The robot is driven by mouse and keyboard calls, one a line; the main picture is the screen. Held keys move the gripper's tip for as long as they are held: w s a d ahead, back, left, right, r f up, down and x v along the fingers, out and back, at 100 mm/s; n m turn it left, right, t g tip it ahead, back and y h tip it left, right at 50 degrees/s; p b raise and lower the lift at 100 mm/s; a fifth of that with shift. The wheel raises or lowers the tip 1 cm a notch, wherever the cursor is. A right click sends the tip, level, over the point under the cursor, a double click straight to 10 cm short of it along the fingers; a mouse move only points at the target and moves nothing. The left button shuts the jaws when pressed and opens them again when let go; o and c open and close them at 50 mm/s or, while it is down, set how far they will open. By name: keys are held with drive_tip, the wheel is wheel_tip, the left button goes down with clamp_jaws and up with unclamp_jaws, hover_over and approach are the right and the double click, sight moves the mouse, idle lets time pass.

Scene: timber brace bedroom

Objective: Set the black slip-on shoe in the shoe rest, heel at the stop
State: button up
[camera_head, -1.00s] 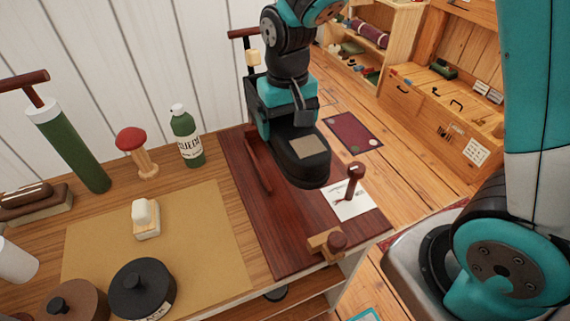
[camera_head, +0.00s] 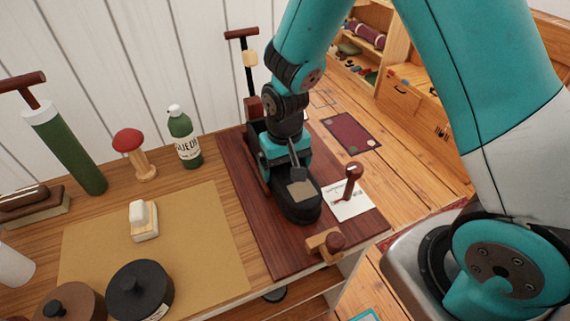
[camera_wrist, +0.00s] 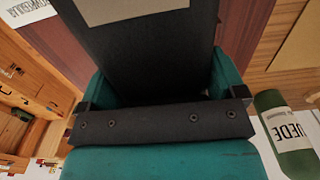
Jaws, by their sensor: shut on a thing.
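The black slip-on shoe (camera_head: 300,211), with a tan patch on top, is in my gripper (camera_head: 284,158). My gripper is shut on its rear end, and the toe points towards the front of the bench. In the wrist view the shoe (camera_wrist: 140,55) lies between my teal jaws (camera_wrist: 160,95).
A wooden peg (camera_head: 352,180) stands on a white card right of the shoe. A wooden knob block (camera_head: 325,243) sits at the board's front edge. A green bottle (camera_head: 184,137), a red-topped stand (camera_head: 131,143) and a brush (camera_head: 143,220) are left. The tan mat (camera_head: 190,260) has free room.

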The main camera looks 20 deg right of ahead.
drive_tip(key=shift+f, duration=0.1)
drive_tip(key=o, duration=0.9)
wheel_tip(320, 180, up, 12)
drive_tip(key=s+a+r+n+y, duration=0.2)
drive_tip(key=s+r, duration=0.3)
drive_tip(key=s, duration=0.4)
drive_tip(key=s+a+r+n+y, duration=0.2)
drive_tip(key=s+r+n, duration=0.3)
drive_tip(key=s, duration=0.4)
drive_tip(key=shift+s+a+r, duration=0.3)
